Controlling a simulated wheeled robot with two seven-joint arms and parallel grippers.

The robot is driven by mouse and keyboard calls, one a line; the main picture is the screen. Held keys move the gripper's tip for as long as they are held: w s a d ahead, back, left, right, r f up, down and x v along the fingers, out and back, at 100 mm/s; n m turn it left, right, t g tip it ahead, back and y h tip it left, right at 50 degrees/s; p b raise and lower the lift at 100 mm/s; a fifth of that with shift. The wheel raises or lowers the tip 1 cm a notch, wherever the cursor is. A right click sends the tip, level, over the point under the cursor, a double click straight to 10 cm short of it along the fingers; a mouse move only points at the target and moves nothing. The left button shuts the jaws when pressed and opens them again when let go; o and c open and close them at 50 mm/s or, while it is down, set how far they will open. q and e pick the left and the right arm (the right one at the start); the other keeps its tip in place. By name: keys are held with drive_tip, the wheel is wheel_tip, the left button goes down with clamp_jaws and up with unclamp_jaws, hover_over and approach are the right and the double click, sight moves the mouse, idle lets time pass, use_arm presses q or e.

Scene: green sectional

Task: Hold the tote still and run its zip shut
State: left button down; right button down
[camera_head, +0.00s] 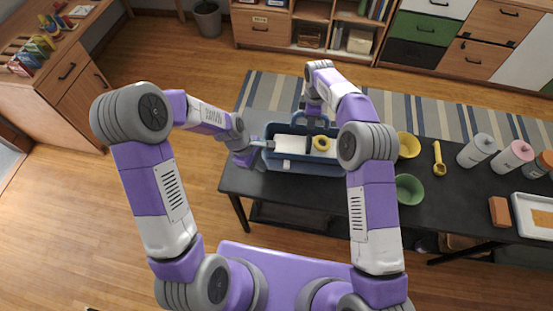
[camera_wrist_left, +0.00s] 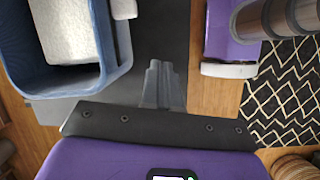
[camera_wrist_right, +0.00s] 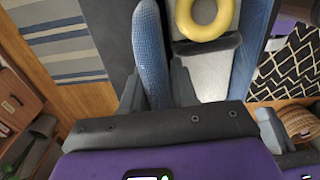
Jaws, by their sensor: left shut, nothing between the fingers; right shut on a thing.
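The blue tote (camera_head: 307,170) stands on the black table with its top open. A white block (camera_head: 291,143) and a yellow ring (camera_head: 321,143) show inside. A small pale piece (camera_wrist_left: 123,8) sits at its near wall; I cannot tell whether it belongs to the zip. My right gripper (camera_wrist_right: 155,85) is at the far side of the tote, shut on a blue part of it (camera_wrist_right: 150,45); I cannot tell whether this is rim or handle. My left gripper (camera_wrist_left: 163,70) is shut and empty, beside the left end of the tote and apart from it in the left wrist view.
On the table (camera_head: 345,202), to the right of the tote, are a yellow bowl (camera_head: 408,145), a green bowl (camera_head: 410,189), a yellow spoon (camera_head: 439,160), several bottles (camera_head: 476,151), a brown block (camera_head: 500,212) and a white tray (camera_head: 517,222). The table's left end is mostly clear.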

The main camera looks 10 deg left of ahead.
use_arm(q)
wheel_tip(320, 180, up, 7)
drive_tip(key=w+a+n, duration=0.3)
use_arm(e)
drive_tip(key=shift+r, duration=0.1)
use_arm(q)
drive_tip(key=d+f, duration=0.7)
drive_tip(key=f, duration=0.1)
drive_tip(key=shift+w+d+f, duration=0.25)
drive_tip(key=shift+d+f, duration=0.05)
drive_tip(key=w+d, duration=0.1)
drive_tip(key=d, duration=1.8)
drive_tip(key=shift+w+d, duration=0.15)
drive_tip(key=shift+d, duration=0.1)
